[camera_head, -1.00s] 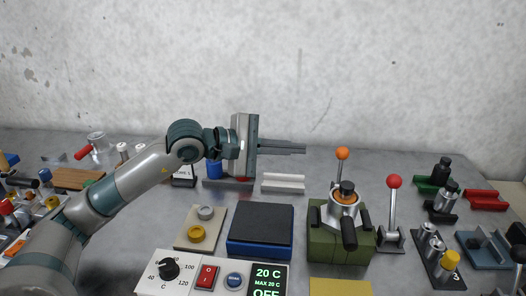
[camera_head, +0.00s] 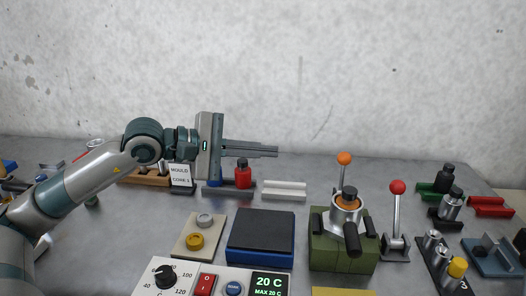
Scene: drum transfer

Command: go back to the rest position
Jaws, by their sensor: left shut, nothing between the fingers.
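My left gripper (camera_head: 276,150) is shut and empty, its fingers pointing right. It is in the air over the back of the table, above and near a red bottle with a black cap (camera_head: 243,174). My left arm comes in from the left edge and hides part of the table there. My right gripper is not in view.
A green fixture (camera_head: 340,253) and a red-knobbed lever (camera_head: 397,215) stand right. A small sign (camera_head: 181,178) stands back left. The wall is behind.

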